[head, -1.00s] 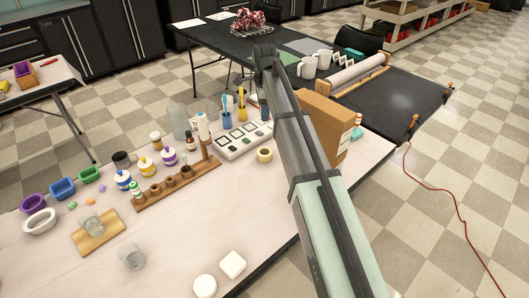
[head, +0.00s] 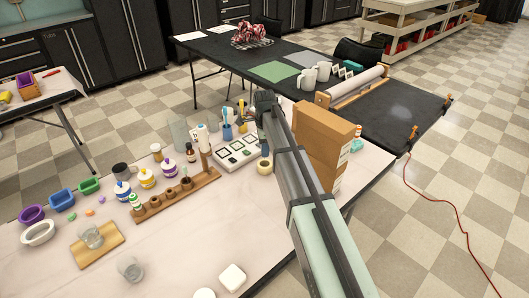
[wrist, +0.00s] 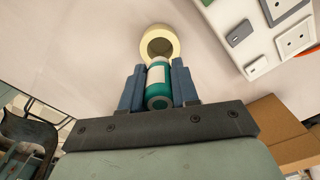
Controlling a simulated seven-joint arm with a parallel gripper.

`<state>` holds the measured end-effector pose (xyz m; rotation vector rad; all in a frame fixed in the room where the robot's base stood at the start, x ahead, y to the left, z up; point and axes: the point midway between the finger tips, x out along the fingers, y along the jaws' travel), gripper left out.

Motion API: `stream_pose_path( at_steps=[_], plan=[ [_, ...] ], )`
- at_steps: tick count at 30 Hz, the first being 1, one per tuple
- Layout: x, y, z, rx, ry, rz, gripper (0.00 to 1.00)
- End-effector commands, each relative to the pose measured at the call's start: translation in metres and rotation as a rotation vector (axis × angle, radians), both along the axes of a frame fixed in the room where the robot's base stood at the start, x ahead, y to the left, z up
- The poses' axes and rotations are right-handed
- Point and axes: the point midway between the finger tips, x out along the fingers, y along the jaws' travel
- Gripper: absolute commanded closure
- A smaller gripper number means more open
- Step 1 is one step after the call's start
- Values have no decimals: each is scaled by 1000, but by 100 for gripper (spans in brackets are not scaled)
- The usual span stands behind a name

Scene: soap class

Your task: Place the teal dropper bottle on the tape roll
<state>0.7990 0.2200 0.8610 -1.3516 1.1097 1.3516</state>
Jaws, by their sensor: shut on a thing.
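My gripper (wrist: 158,88) is shut on the teal dropper bottle (wrist: 158,68), which has a white label and sits between the two blue-grey fingers in the wrist view. The cream tape roll (wrist: 160,37) lies flat just beyond the bottle in that view, with its hole partly showing. The bottle's far end overlaps the roll's near edge in the picture; I cannot tell whether they touch. In the head view the tape roll (head: 264,165) lies on the table beside the white tray, just left of my arm. The bottle is hidden there behind my arm.
A white tray with dark squares (head: 236,152) lies left of the roll. Cardboard boxes (head: 322,135) stand close to the right of my arm. A wooden rack (head: 178,194) and several small bottles stand further left. The table front is mostly clear.

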Motion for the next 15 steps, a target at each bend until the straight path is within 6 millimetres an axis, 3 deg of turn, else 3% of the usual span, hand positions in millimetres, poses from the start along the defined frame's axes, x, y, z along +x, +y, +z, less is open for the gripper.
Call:
stream_pose_path(
  at_steps=[5,15],
  plan=[
    [0,0,-20,0,1,0,99],
    [0,0,-22,0,0,0,99]
  ],
)
